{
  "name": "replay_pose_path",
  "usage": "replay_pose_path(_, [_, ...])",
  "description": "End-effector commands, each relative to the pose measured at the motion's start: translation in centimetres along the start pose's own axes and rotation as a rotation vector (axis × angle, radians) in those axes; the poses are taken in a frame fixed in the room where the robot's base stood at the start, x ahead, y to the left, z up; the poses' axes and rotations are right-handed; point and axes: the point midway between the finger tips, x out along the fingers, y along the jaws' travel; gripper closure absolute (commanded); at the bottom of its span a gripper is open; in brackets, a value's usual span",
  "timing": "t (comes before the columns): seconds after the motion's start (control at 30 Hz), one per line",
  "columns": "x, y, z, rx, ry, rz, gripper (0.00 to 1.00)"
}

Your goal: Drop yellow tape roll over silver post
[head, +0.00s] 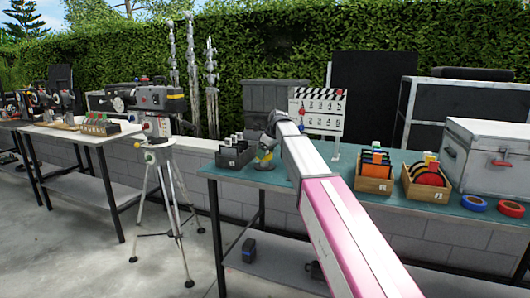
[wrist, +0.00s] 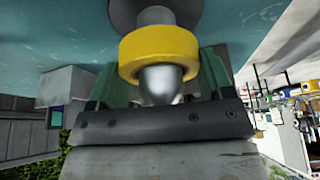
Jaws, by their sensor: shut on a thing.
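The yellow tape roll (wrist: 160,50) is around the silver post (wrist: 163,85) in the wrist view, which shows the scene upside down. The post's rounded tip comes through the roll's hole, and the dark round base (wrist: 150,12) is beyond the roll. My gripper (wrist: 160,72) has its green fingers on either side of the roll and is shut on it. The roll looks apart from the base, but the exact gap is unclear. In the head view my gripper (head: 266,150) is over the left part of the teal table (head: 345,158); roll and post are small and partly hidden there.
A black crate (head: 236,157) stands close left of my gripper. A clapperboard (head: 318,110) stands behind it. Wooden boxes (head: 374,184), a blue tape roll (head: 473,203), a red tape roll (head: 511,208) and a grey case (head: 488,150) are to the right.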

Motion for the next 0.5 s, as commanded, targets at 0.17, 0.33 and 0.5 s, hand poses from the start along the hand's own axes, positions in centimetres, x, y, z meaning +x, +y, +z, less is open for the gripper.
replay_pose_path(0.17, [0.5, 0.0, 0.2, 0.0, 0.0, 0.0, 0.5])
replay_pose_path(0.33, [0.9, 0.0, 0.4, 0.0, 0.0, 0.0, 0.5])
replay_pose_path(0.5, [1.3, 0.0, 0.5, 0.0, 0.0, 0.0, 0.5])
